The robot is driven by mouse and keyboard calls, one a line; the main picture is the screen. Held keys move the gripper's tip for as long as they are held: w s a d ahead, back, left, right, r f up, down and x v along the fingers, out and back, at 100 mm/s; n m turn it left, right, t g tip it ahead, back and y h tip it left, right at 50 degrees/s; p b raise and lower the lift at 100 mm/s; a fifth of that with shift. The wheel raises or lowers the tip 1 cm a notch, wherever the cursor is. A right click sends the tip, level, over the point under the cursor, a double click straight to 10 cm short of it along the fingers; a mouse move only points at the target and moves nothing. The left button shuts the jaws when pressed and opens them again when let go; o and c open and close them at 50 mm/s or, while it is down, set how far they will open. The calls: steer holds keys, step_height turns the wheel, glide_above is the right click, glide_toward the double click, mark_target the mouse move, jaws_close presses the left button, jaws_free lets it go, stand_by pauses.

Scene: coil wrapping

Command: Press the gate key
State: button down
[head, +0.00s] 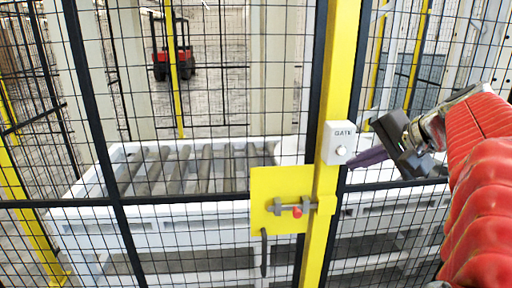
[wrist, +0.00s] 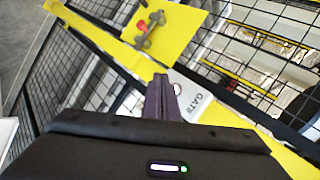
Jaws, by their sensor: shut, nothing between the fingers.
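The gate key is a small white box (head: 337,136) marked GATE with a round button (head: 341,151). It is mounted on the yellow post (head: 329,185). In the wrist view the box (wrist: 196,105) and its button (wrist: 177,89) show just right of my fingertips. My gripper (head: 352,162) is shut and empty, its dark purple fingers pointing left towards the box's lower right side. In the wrist view the fingers (wrist: 160,84) appear closed together beside the button. I cannot tell whether they touch the box.
A yellow latch plate (head: 268,186) with a bolt and red knob (head: 297,213) sits left of the post below the box. Black mesh fence panels (head: 110,130) run on both sides. Behind them stand a white roller table (head: 75,195) and a red forklift (head: 174,60).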

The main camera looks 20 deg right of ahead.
steer(key=shift+s+a, duration=0.3)
steer(key=shift+s, duration=0.65)
